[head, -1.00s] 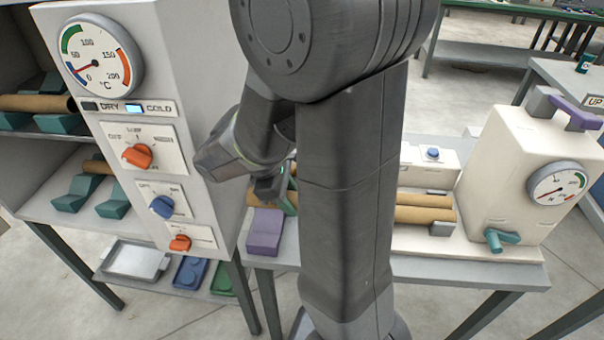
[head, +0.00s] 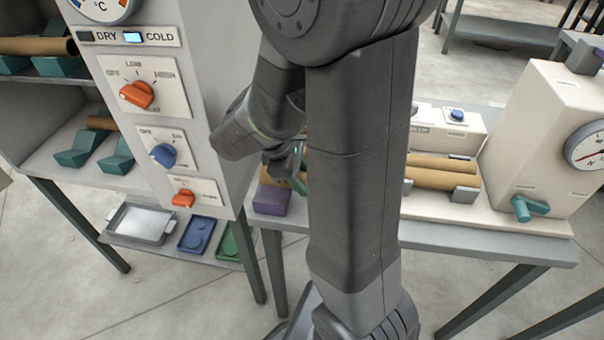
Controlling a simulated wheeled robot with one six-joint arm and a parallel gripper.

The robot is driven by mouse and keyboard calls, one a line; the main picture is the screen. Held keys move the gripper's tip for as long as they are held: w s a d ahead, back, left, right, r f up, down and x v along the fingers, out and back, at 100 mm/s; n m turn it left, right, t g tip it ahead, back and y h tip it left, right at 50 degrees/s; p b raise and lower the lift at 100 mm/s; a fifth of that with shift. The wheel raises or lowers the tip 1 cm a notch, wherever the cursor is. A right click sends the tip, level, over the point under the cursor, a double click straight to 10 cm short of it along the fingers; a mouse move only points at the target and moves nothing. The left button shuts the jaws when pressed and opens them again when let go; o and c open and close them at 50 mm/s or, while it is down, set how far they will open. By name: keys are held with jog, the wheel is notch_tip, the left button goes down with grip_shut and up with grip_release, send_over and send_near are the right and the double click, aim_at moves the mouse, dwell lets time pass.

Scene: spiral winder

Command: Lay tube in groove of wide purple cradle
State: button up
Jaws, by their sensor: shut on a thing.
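The wide purple cradle (head: 271,200) sits at the left end of the grey bench, partly hidden by my gripper and arm. My gripper (head: 290,166) points down just above and behind it, shut on a brown cardboard tube (head: 298,184). I cannot tell whether the tube touches the groove.
Two brown tubes (head: 442,172) lie on the white machine to the right, with a dial housing (head: 543,140) beyond. The tall control cabinet (head: 165,110) stands close left of my gripper. A shelf (head: 50,165) at far left holds tubes on teal cradles.

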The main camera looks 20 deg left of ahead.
jog(key=shift+f, duration=0.75)
jog(key=o, duration=1.1)
jog(key=shift+c, duration=0.2)
jog(key=p+v, duration=0.5)
jog(key=v, duration=0.1)
jog(key=shift+r+p, duration=0.3)
jog(key=shift+r, duration=0.1)
jog(key=shift+s+a+r+p, duration=0.2)
jog(key=shift+a+r+p, duration=0.05)
jog(key=shift+r+p, duration=0.1)
jog(key=shift+r, duration=0.1)
